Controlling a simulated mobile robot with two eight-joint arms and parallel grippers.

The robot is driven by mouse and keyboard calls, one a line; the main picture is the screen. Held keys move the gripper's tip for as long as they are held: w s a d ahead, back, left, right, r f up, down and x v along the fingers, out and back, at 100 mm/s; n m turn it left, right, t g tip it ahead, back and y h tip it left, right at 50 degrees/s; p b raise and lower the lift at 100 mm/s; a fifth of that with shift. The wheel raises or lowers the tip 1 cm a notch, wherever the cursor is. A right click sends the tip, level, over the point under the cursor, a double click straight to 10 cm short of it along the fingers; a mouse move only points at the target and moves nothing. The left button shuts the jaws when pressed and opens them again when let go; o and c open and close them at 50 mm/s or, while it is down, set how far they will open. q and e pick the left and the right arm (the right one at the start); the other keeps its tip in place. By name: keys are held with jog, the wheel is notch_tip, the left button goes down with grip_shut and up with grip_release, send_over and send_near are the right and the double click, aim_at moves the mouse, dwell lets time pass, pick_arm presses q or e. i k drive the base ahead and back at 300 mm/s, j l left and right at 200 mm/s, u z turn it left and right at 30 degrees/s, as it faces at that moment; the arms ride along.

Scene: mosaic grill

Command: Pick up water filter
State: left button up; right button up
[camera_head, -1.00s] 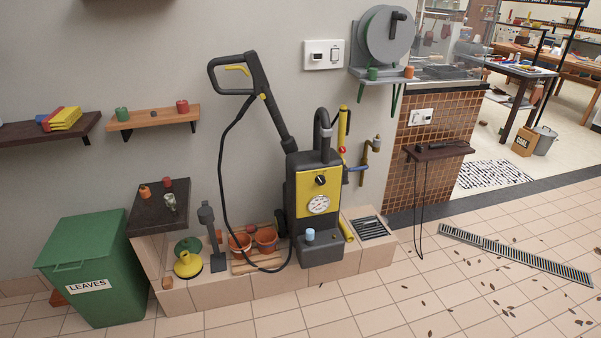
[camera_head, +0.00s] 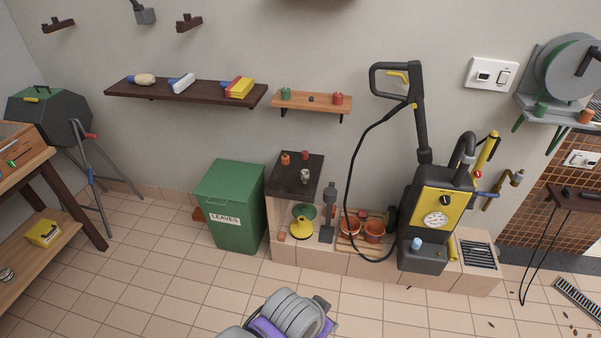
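A small clear-looking cylinder (camera_head: 305,176) stands on the dark-topped stand left of the pressure washer; it may be the water filter, but it is too small to be sure. Two small capped items, an orange one (camera_head: 285,159) and a red one (camera_head: 305,155), stand behind it. The yellow and black pressure washer (camera_head: 441,210) stands on the tiled ledge, with a light blue cap (camera_head: 416,244) low on its front. Neither of my grippers can be seen.
A green leaves bin (camera_head: 238,207) stands left of the stand. Wall shelves (camera_head: 150,92) hang above. Terracotta pots (camera_head: 374,231) sit on the ledge. A wooden cart (camera_head: 30,180) and grill (camera_head: 50,115) are at left. The tiled floor in front is mostly clear.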

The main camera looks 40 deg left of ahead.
aim_at(304, 173)
jog(key=i+j, duration=0.15)
jog(key=j, duration=0.25)
jog(key=i+j+u, duration=0.1)
jog(key=j, duration=0.35)
jog(key=i+j, duration=0.2)
jog(key=j, duration=0.2)
jog(key=i+j+u, duration=0.1)
jog(key=j, duration=0.3)
jog(key=i+j, duration=0.2)
jog(key=j, duration=0.2)
jog(key=i+j+u, duration=0.1)
jog(key=j, duration=0.3)
jog(key=i+j, duration=0.25)
jog(key=j, duration=0.15)
